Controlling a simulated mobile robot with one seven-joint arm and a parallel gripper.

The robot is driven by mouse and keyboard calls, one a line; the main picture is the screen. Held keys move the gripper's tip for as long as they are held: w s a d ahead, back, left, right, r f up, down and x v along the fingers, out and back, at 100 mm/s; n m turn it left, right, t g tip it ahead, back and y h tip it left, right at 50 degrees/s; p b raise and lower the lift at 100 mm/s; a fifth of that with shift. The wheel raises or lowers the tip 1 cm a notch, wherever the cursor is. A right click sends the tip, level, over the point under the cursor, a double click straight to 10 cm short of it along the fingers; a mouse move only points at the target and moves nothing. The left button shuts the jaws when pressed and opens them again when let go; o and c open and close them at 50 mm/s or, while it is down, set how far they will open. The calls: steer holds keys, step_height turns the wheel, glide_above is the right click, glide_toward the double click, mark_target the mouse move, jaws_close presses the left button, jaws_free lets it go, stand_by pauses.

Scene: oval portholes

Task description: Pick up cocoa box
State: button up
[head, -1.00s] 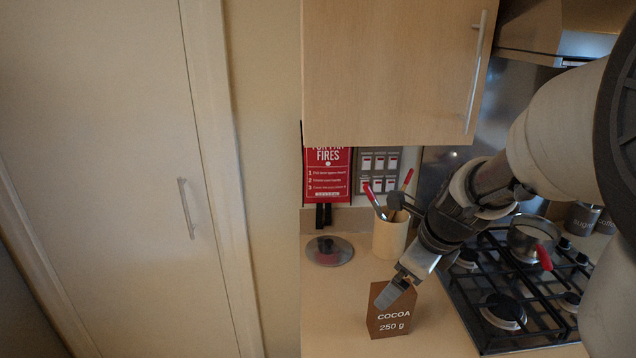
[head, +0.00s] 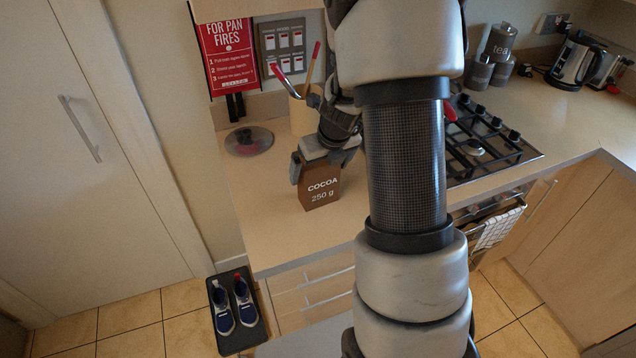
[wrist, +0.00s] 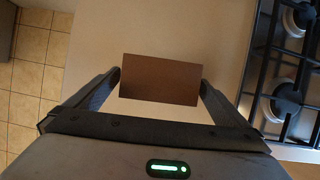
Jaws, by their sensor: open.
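The cocoa box (head: 321,190), brown with white "COCOA 250 g" lettering, stands upright on the counter in the head view. My gripper (head: 318,165) is at the top of the box, coming from behind and above. In the wrist view, the box's plain brown top (wrist: 160,80) lies between the two fingertips of my gripper (wrist: 158,84). The fingers are open, one at each short side of the box. I cannot tell whether they touch it. My arm hides part of the counter to the right of the box.
The gas hob (head: 480,150) is to the right. The counter (head: 270,235) in front of the box is clear. Shoes on a tray (head: 222,338) are on the floor.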

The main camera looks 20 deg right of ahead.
steer(key=x, duration=0.5)
steer(key=shift+w+f, duration=0.2)
steer(key=shift+f, duration=0.05)
steer(key=shift+c, duration=0.3)
steer(key=shift+r, duration=0.1)
steer(key=c, duration=1.3)
